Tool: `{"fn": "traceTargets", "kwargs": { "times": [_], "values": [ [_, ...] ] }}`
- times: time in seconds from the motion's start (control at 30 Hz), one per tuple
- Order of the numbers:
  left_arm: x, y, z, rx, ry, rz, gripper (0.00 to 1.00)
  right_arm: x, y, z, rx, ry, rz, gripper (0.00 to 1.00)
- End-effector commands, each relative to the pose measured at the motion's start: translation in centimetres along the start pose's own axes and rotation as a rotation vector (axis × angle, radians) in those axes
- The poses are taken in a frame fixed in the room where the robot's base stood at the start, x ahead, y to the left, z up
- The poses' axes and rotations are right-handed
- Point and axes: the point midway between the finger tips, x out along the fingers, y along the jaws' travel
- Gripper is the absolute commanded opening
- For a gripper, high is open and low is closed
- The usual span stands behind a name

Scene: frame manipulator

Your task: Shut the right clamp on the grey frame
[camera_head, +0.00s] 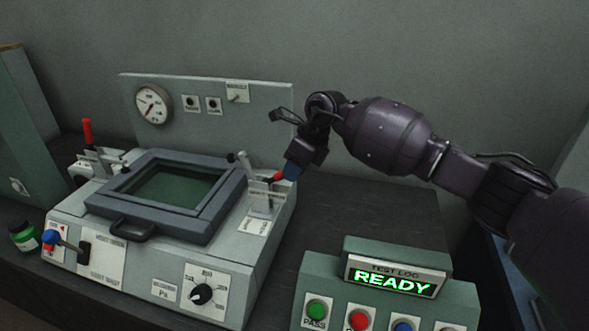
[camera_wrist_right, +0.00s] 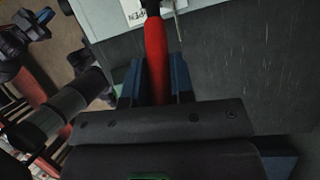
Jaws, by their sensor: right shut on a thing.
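The grey frame (camera_head: 205,222) lies flat on the test machine, with a dark green window inside it and a black handle at its front. The right clamp (camera_head: 262,197) stands at the frame's right side, its red lever tilted to the right. My right gripper (camera_head: 290,172) is shut on the red lever (camera_wrist_right: 156,55), which runs between the blue fingertips in the right wrist view (camera_wrist_right: 155,80). The left clamp (camera_head: 98,158) stands at the frame's left, its red handle upright.
The machine's back panel carries a gauge (camera_head: 152,104) and switches. A green test box with a READY display (camera_head: 391,281) stands at the front right. Dark bench top (camera_head: 350,212) is bare behind it.

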Motion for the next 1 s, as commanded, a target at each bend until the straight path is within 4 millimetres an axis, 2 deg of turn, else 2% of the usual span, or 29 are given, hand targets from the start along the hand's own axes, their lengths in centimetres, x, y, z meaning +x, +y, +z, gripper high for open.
{"fn": "traceTargets", "kwargs": {
  "times": [0.27,0.53,1.0],
  "values": [
    [0.1,0.0,0.3,-0.001,-0.002,0.0,0.0,-0.6,0.2,1.1,0.007,0.108,-0.022,0.0],
    [0.5,0.1,0.9,-0.001,-0.001,0.0,0.0,-1.0,0.6,2.9,0.029,0.31,-0.059,0.0],
    [1.8,0.4,3.4,0.0,-0.011,0.002,0.0,-1.0,0.9,5.0,0.054,0.551,-0.098,0.0]
  ]
}}
